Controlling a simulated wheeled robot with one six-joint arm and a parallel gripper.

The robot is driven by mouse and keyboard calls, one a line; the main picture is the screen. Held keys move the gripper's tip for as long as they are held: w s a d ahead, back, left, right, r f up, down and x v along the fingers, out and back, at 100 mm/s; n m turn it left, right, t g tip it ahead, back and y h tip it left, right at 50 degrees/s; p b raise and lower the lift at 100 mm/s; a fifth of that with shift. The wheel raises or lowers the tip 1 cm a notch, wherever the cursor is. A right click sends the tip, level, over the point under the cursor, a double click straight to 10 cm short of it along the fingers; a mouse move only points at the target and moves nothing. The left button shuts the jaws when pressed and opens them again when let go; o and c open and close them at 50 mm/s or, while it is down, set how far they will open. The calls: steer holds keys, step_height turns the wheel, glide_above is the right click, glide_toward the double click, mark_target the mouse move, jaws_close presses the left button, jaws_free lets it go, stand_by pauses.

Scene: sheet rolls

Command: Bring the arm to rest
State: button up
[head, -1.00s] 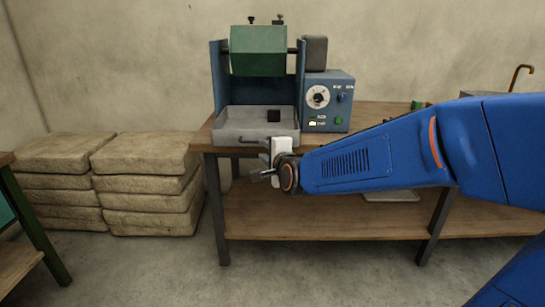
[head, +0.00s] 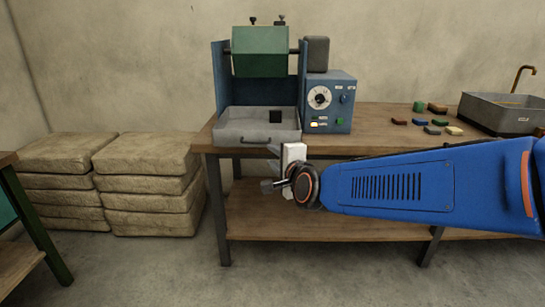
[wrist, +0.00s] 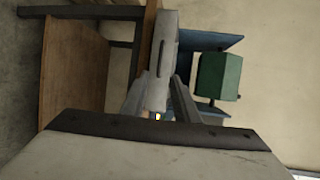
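My blue arm (head: 430,188) reaches in from the right, across the front of the wooden bench (head: 390,145). My gripper (head: 270,167) is at its end, in front of the bench edge and just below the grey tray (head: 255,127). In the wrist view my gripper (wrist: 158,95) shows two grey fingers standing apart, with the tray (wrist: 160,60) behind the gap. Nothing is held between them. A black block (head: 275,116) lies in the tray, under a machine with a green hood (head: 259,51).
A blue control box (head: 340,97) stands beside the machine. Several small coloured blocks (head: 433,130) and a grey sink (head: 500,113) are on the bench's right. Stacked tan bales (head: 145,172) stand on the floor at left. Open floor lies in front.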

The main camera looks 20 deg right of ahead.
steer(key=s+d+f+n+g, duration=0.2)
steer(key=s+n, duration=0.4)
steer(key=s, duration=0.3)
steer(key=s+d+f+n+g+h, duration=0.1)
steer(key=s+d+f+n+g, duration=0.2)
steer(key=s, duration=0.6)
steer(key=s+d+f+n+g, duration=0.3)
steer(key=s+f+n+g, duration=0.3)
steer(key=s, duration=0.4)
steer(key=f+n, duration=0.1)
steer(key=n, duration=0.1)
steer(key=shift+d+f+n, duration=0.2)
steer(key=shift+f+n, duration=0.15)
steer(key=shift+n, duration=0.05)
